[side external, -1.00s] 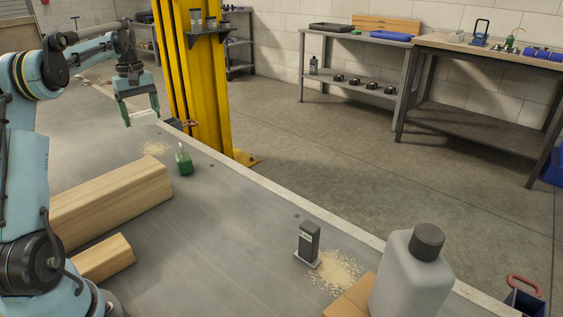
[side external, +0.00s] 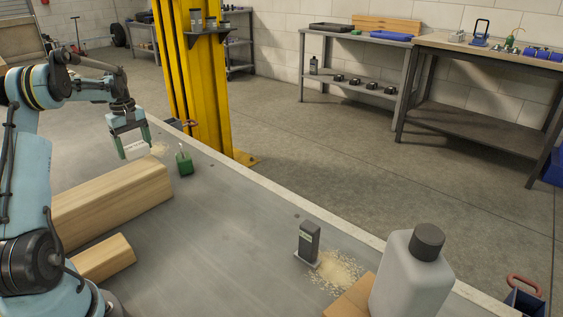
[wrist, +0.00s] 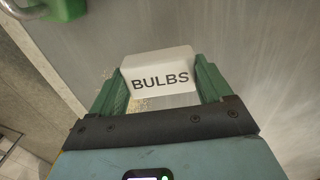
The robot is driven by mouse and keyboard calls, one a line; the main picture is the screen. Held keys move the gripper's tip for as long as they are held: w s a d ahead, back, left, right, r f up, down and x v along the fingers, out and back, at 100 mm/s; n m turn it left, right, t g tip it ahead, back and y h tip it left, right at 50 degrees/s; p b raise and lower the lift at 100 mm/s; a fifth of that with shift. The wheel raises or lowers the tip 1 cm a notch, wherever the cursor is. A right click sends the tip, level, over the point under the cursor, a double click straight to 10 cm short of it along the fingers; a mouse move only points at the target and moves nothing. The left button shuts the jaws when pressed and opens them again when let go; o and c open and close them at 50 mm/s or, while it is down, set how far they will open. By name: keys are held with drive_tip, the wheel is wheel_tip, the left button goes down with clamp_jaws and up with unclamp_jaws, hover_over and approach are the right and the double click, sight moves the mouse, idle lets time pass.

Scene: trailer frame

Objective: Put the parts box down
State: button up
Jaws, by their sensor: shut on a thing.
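The parts box is a small white box (side external: 136,151) at the far end of the bench top in the side view. In the wrist view the white box (wrist: 158,62) shows the label "BULBS". My gripper (side external: 134,146) is shut on it, with one green finger at each side; the fingers also show in the wrist view (wrist: 159,90). The box is low over the grey surface, beside the sawdust patch. I cannot tell whether its underside touches the surface.
Wooden beams (side external: 112,203) lie nearer the camera. A yellow post (side external: 200,90) rises behind the bench edge. A dark upright block (side external: 309,243) and a grey jug (side external: 408,275) stand at the near right.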

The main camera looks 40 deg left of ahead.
sight(135, 146)
drive_tip(key=shift+f, duration=2.9)
drive_tip(key=o, duration=1)
drive_tip(key=shift+f, duration=0.1)
drive_tip(key=shift+c, duration=0.2)
wheel_tip(135, 146, up, 12)
drive_tip(key=shift+f, duration=0.1)
drive_tip(key=shift+d+r, duration=0.1)
drive_tip(key=shift+r, duration=0.15)
drive_tip(key=w+d+r+m+t+y, duration=0.1)
drive_tip(key=w+d+r+m, duration=0.15)
drive_tip(key=d, duration=0.45)
drive_tip(key=w+d+r+m+t, duration=0.1)
drive_tip(key=d+r+m, duration=0.15)
drive_tip(key=d, duration=0.45)
drive_tip(key=w+d+r+m+t+y, duration=0.1)
drive_tip(key=w+d+m, duration=0.15)
drive_tip(key=d, duration=0.45)
drive_tip(key=s+d+f+m+t, duration=0.1)
drive_tip(key=s+d+m, duration=0.2)
drive_tip(key=d, duration=0.4)
drive_tip(key=s+d+f+m+t+h, duration=0.1)
drive_tip(key=s+d+f+m, duration=0.1)
drive_tip(key=d+m, duration=0.2)
drive_tip(key=s+d+f+m+t+h, duration=0.1)
drive_tip(key=s+d+f+m+t, duration=0.1)
drive_tip(key=d, duration=0.8)
drive_tip(key=shift+s+m, duration=0.75)
drive_tip(key=shift+s, duration=0.05)
